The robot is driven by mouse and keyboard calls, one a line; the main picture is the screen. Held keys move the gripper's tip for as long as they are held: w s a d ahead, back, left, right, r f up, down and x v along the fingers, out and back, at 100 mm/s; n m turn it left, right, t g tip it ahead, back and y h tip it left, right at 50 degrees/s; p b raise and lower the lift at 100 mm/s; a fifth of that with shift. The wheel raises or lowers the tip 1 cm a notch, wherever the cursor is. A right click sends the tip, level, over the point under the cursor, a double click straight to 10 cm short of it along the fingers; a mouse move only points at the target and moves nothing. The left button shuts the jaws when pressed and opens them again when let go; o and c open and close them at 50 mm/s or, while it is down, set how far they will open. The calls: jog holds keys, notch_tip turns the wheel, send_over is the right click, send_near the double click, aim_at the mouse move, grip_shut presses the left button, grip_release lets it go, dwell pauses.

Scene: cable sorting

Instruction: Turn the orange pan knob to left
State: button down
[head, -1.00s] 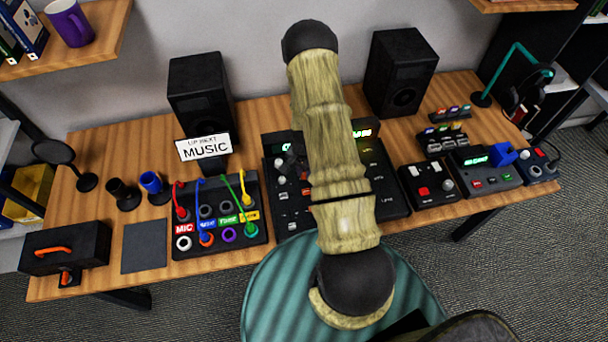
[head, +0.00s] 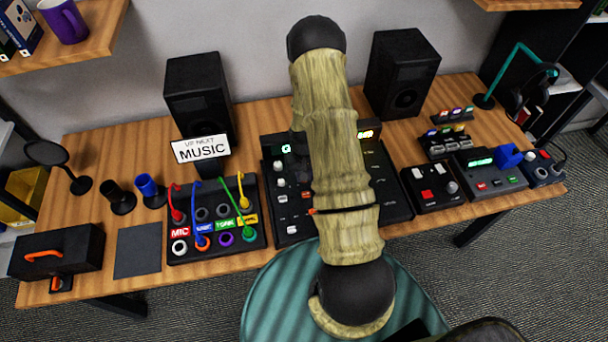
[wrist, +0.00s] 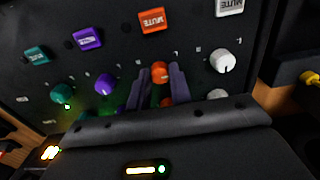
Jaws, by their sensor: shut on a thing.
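The orange pan knob (wrist: 159,70) shows in the wrist view on the dark face of the mixer, below the orange MUTE button (wrist: 152,20). My gripper (wrist: 162,78) is shut on this knob, with one grey-purple finger on each side of it. A second orange knob (wrist: 167,102) shows partly between the fingers, nearer my wrist. I cannot make out a pointer mark on the held knob. In the head view the mixer (head: 397,200) is partly covered by my arm, which hides the gripper and the orange knob.
A green knob (wrist: 62,95) and a purple knob (wrist: 105,83) lie left of the held knob, and a white knob (wrist: 222,61) lies right. In the head view a patch box with cables (head: 258,236) stands left of the mixer and a small control box (head: 432,195) right.

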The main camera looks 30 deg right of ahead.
jog(key=shift+w+r, duration=0.1)
jog(key=shift+w, duration=0.05)
jog(key=c, duration=1.3)
grip_release()
jog(key=shift+o, duration=0.2)
notch_tip(320, 180, up, 17)
jog(key=b, duration=0.2)
jog(key=shift+r, duration=0.15)
jog(key=s+a+r+n+t, duration=0.2)
jog(key=s+a+r+n, duration=0.1)
jog(key=s+a+r, duration=0.6)
jog(key=s+a, duration=0.3)
jog(key=a, duration=0.1)
jog(key=shift+s+a+r+t, duration=0.25)
jog(key=shift+s+t, duration=0.05)
